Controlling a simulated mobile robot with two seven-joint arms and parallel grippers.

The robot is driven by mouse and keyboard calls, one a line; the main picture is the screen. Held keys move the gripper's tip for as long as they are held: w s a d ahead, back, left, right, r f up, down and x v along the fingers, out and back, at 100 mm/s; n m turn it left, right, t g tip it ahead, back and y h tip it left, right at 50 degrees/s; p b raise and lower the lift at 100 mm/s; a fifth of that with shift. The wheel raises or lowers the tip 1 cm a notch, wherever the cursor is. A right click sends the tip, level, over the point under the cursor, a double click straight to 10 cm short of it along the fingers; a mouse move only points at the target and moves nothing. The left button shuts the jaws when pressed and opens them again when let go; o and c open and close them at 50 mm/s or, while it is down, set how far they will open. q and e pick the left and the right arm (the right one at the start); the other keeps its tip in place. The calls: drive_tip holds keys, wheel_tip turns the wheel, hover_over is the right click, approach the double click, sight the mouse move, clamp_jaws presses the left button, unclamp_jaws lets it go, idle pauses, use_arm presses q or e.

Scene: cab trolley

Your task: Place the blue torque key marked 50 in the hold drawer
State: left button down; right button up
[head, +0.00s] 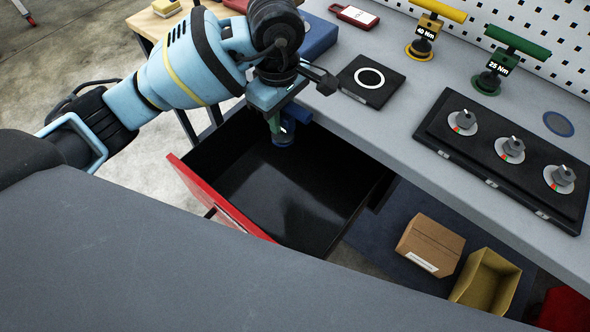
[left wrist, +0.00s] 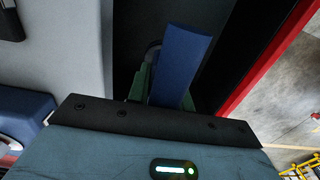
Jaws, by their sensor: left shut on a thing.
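The blue torque key (head: 284,138) is in my left gripper (head: 277,120), its round blue base hanging down. In the left wrist view the blue bar handle of the key (left wrist: 180,65) sits between the fingers. The 50 mark cannot be read. The gripper is shut on the key over the back left part of the open drawer (head: 237,212). The drawer has a red front and an empty black inside. I cannot tell whether the key touches the drawer floor. My right gripper is not in view.
A yellow 40 Nm key (head: 425,38) and a green 25 Nm key (head: 492,75) stand on the bench, near an empty blue ring (head: 558,124). A black dial panel (head: 480,165) and a black pad (head: 370,80) lie there. A cardboard box (head: 430,245) is below.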

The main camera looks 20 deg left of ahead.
use_arm(q)
wheel_tip(320, 180, down, 17)
drive_tip(key=shift+r+b, duration=0.1)
drive_tip(key=shift+b, duration=0.3)
idle(0.5)
drive_tip(key=shift+f, duration=0.3)
drive_tip(key=c, duration=1.3)
unclamp_jaws()
drive_tip(key=shift+o, duration=0.2)
wheel_tip(320, 180, up, 12)
drive_tip(key=shift+r+p, duration=0.2)
drive_tip(key=shift+p, duration=0.15)
